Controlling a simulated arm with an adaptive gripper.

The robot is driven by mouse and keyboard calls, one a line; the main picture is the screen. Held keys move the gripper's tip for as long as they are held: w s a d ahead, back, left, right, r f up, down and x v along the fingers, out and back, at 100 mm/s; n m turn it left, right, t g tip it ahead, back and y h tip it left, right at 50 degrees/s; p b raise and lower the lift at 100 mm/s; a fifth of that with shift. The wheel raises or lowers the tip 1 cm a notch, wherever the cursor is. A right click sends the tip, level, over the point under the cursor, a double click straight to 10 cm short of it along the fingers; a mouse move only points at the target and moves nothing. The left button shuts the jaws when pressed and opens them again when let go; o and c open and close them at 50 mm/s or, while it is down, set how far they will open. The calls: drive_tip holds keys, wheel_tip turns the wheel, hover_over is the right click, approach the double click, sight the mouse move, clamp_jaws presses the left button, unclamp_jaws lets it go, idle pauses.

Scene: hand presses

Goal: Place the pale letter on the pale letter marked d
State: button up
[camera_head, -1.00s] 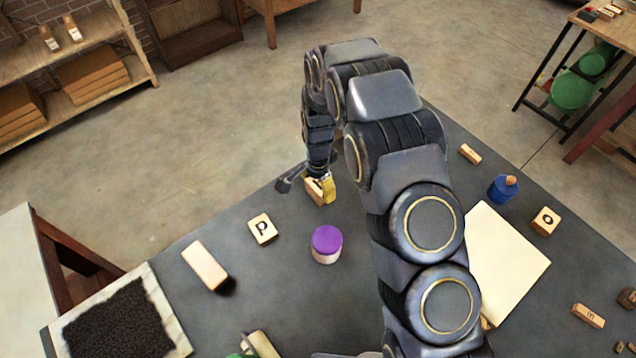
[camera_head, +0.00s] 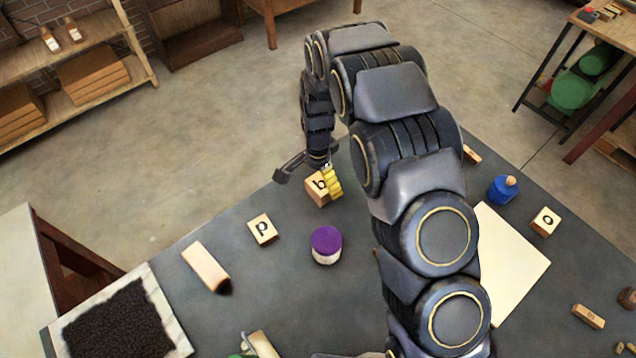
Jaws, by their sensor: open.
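A pale wooden letter block (camera_head: 318,189) stands on the dark table near its far edge. A dark letter, like a b or q, shows on its top. A second pale letter block (camera_head: 262,229) lies to its left and nearer, apart from it. Its letter reads like a p, or a d turned around. A third pale block (camera_head: 545,221) marked o is at the right. My gripper (camera_head: 307,182) is open at the first block. Its yellow-padded finger is close against the block's right side, and its dark finger spreads out left. I cannot tell whether the pad touches the block.
A purple-topped round stamp (camera_head: 326,245) stands just in front of the blocks. A pale bar with a dark end (camera_head: 206,267), a black ink pad (camera_head: 118,322), a cream sheet (camera_head: 508,262) and a blue bottle (camera_head: 503,189) also occupy the table.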

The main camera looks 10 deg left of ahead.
sight(318, 185)
wheel_tip(318, 185, up, 9)
idle(0.3)
drive_tip(key=s+d+r+n, duration=0.2)
drive_tip(key=s+d+r, duration=0.35)
drive_tip(key=r, duration=0.25)
drive_tip(key=s+d+r+n, duration=0.2)
drive_tip(key=s+d, duration=0.1)
drive_tip(key=s, duration=0.5)
drive_tip(key=s+d+r+n+g, duration=0.1)
drive_tip(key=s+d+r+n, duration=0.1)
drive_tip(key=s, duration=0.5)
drive_tip(key=s+d+r+n, duration=0.3)
drive_tip(key=s+d+r, duration=0.1)
drive_tip(key=s, duration=0.4)
drive_tip(key=shift+s+d+g, duration=0.3)
drive_tip(key=shift+s, duration=0.05)
